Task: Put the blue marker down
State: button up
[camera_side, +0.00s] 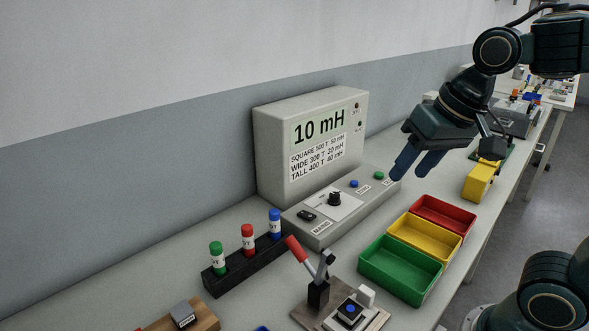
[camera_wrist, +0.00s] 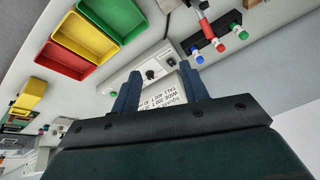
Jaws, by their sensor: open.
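The blue marker (camera_side: 275,223) stands upright in the right end slot of a black rack (camera_side: 243,268), beside a red marker (camera_side: 248,239) and a green marker (camera_side: 217,257). In the wrist view the blue marker (camera_wrist: 198,57) shows at the near end of the rack, beyond my right finger. My gripper (camera_side: 408,172) is open and empty. It hangs in the air to the right of the grey meter, well apart from the rack. Its two blue fingers (camera_wrist: 160,70) show spread apart in the wrist view.
The grey meter (camera_side: 263,135) reads "10 mH". Green (camera_side: 398,281), yellow (camera_side: 440,256) and red (camera_side: 465,228) trays stand front right, looking empty. A red-handled lever clamp (camera_side: 306,255) stands before the rack. A yellow block (camera_side: 480,182) lies behind the trays.

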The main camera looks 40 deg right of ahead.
jog(key=s+f+n+t, duration=0.1)
jog(key=s+f+n, duration=0.1)
jog(key=s+n, duration=0.2)
jog(key=shift+s+d+f, duration=0.3)
jog(key=shift+s+f, duration=0.1)
jog(key=shift+s, duration=0.75)
dwell(0.4)
